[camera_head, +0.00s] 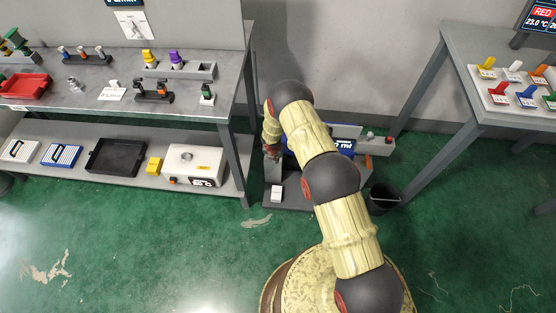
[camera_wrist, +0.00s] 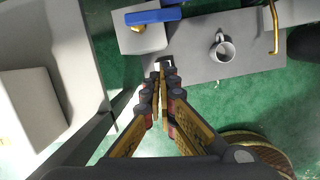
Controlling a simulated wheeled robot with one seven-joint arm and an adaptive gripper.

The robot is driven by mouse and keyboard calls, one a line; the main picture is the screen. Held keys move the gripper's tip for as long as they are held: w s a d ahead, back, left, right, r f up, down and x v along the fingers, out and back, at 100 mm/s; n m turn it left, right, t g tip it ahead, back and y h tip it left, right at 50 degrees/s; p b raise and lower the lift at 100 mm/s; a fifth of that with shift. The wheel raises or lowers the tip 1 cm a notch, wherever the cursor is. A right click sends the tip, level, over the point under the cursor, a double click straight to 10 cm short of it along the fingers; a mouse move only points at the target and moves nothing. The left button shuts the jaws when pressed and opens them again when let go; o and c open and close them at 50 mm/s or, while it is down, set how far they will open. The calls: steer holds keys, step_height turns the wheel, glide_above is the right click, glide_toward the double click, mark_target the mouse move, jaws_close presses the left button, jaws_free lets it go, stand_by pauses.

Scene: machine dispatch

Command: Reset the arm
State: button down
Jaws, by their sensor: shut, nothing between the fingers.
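My arm (camera_head: 337,180) rises from the lower right in the head view and bends over toward the gap between the two tables. Its far end hangs down beside a machine (camera_head: 345,143) with a blue panel, and the upper arm hides part of that machine. In the wrist view my gripper (camera_wrist: 161,78) points away from the camera with its two fingers close together. It is shut and empty. Its tips appear over the near edge of a grey surface (camera_wrist: 203,70), and I cannot tell their height above it.
The left workbench (camera_head: 222,73) holds a red tray (camera_head: 25,87) and small coloured parts. Its lower shelf carries a white box (camera_head: 193,165). The right table (camera_head: 452,63) holds coloured levers. A black bin (camera_head: 383,197) stands on green floor. The wrist view shows a mug (camera_wrist: 222,48).

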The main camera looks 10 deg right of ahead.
steer(key=v, duration=0.1)
steer(key=p+v, duration=0.1)
steer(key=v, duration=0.3)
steer(key=shift+s, duration=0.3)
steer(key=s+d+r+m+g+h, duration=0.1)
steer(key=s+d+r+m+g, duration=0.1)
steer(key=s+m, duration=0.4)
steer(key=s+d+r+m+g+h, duration=0.1)
steer(key=s+d+r+m, duration=0.2)
steer(key=s+m, duration=0.25)
steer(key=s+r+m+t+y, duration=0.1)
steer(key=s+r+m, duration=0.5)
steer(key=r, duration=1.3)
steer(key=s+r+m+t+y, duration=0.1)
steer(key=s+r+m+t, duration=0.2)
steer(key=s+r, duration=0.9)
steer(key=s+r+m+t+y, duration=0.1)
steer(key=s+r+m, duration=0.8)
steer(key=r, duration=1.7)
steer(key=shift+a+r+m+t, duration=0.3)
steer(key=shift+m+t, duration=0.25)
steer(key=shift+t, duration=0.05)
